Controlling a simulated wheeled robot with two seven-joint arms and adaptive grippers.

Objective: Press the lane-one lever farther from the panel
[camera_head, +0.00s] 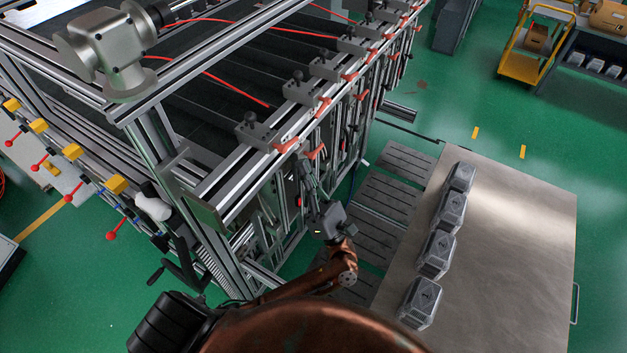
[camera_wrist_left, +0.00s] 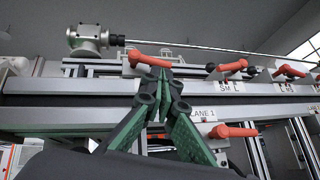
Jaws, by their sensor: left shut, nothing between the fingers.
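My left gripper (camera_head: 304,168) is beside the near end of the frame's front rail in the head view, fingers pointing up towards the red levers. In the left wrist view its green fingers (camera_wrist_left: 158,80) are shut and empty. Their tips overlap the underside of an upper red lever (camera_wrist_left: 149,59); I cannot tell whether they touch it. A lower red lever (camera_wrist_left: 235,131) sits right of the fingers, just below the LANE 1 label (camera_wrist_left: 203,113). In the head view two red levers (camera_head: 287,145) (camera_head: 316,152) show close above the gripper. My right gripper is not in view.
More red levers (camera_wrist_left: 288,71) line the rail to the right in the wrist view. The aluminium frame (camera_head: 232,186) stands close to my left arm. A steel table (camera_head: 510,235) with several grey metal blocks (camera_head: 436,255) is on the right.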

